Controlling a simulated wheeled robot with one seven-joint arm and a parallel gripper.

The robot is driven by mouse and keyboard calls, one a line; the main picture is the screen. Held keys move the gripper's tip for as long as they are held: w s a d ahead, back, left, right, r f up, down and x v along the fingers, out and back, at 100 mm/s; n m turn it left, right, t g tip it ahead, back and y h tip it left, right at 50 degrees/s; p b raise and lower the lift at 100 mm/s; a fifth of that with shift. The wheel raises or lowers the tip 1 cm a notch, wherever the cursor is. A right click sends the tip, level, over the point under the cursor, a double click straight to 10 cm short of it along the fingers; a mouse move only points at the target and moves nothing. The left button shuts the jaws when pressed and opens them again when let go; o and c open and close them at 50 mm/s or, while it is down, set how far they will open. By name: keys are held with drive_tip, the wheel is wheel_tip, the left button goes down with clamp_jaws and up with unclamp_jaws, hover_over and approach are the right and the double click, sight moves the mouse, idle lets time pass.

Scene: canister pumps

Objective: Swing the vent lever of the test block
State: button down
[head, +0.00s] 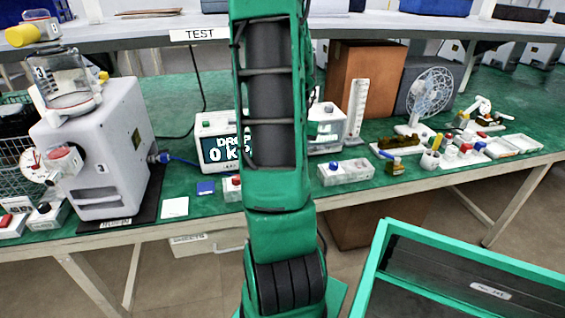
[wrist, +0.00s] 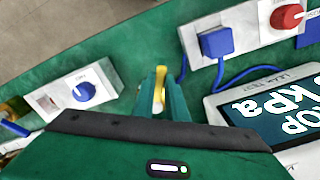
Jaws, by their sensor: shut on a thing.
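In the wrist view my gripper (wrist: 161,80) is shut on a yellow lever (wrist: 159,88), with one green finger on each side. I take this to be the vent lever. The block under it is mostly hidden by my gripper and palm. In the head view my arm hides the gripper and the lever. A display unit (head: 215,151) reading partly "DRO" and "0 k" stands left of my arm; its screen (wrist: 285,112) shows at the right of the wrist view, reading "OP" and "kPa".
A numbered canister pump (head: 98,150) stands left. A green-rimmed bin (head: 455,240) is at front right.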

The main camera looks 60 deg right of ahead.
drive_tip(key=shift+w+r, duration=0.1)
drive_tip(key=shift+w, duration=0.25)
drive_tip(key=c, duration=1.8)
unclamp_jaws()
drive_tip(key=shift+o, duration=0.2)
drive_tip(key=shift+s, duration=0.1)
wheel_tip(320, 180, up, 11)
drive_tip(key=shift+a, duration=0.1)
